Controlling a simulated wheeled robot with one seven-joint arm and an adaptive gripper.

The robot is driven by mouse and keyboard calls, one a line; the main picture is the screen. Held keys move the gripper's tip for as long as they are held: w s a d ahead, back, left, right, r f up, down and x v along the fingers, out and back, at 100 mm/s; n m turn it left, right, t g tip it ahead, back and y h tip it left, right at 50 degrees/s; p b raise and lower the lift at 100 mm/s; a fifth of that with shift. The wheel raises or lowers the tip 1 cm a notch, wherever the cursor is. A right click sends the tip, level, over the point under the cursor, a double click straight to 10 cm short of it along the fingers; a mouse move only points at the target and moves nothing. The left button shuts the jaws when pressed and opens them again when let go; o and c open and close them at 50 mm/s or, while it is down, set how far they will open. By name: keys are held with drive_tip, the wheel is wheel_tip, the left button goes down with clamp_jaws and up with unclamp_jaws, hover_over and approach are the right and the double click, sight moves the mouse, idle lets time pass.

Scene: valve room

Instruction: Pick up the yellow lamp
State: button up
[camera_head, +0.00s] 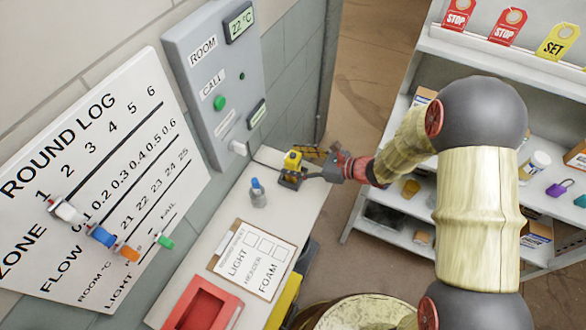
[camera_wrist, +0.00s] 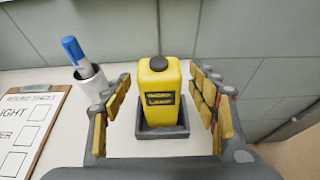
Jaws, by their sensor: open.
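The yellow lamp (camera_wrist: 158,90) stands upright in a dark grey tray-like base (camera_wrist: 162,132) on the white counter. It has a dark cap on top and a dark label on its front. In the head view the lamp (camera_head: 292,160) is at the far end of the counter, below the wall panel. My gripper (camera_wrist: 165,100) is open, with one yellow-padded finger on each side of the lamp and a gap to both. In the head view my gripper (camera_head: 325,158) reaches the lamp from the right; its fingers are partly hidden there.
A metal cup (camera_head: 258,197) with a blue marker stands left of the lamp. A clipboard (camera_head: 252,258) and a red tray (camera_head: 205,305) lie nearer on the counter (camera_head: 222,225). The wall panel (camera_head: 218,80) is behind. Shelves (camera_head: 470,50) with tags and padlocks stand at right.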

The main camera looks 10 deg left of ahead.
drive_tip(key=shift+w+a+f, duration=0.15)
drive_tip(key=shift+a, duration=0.35)
drive_tip(key=shift+c, duration=0.4)
drive_tip(key=c, duration=1.3)
drive_tip(key=shift+c, duration=0.2)
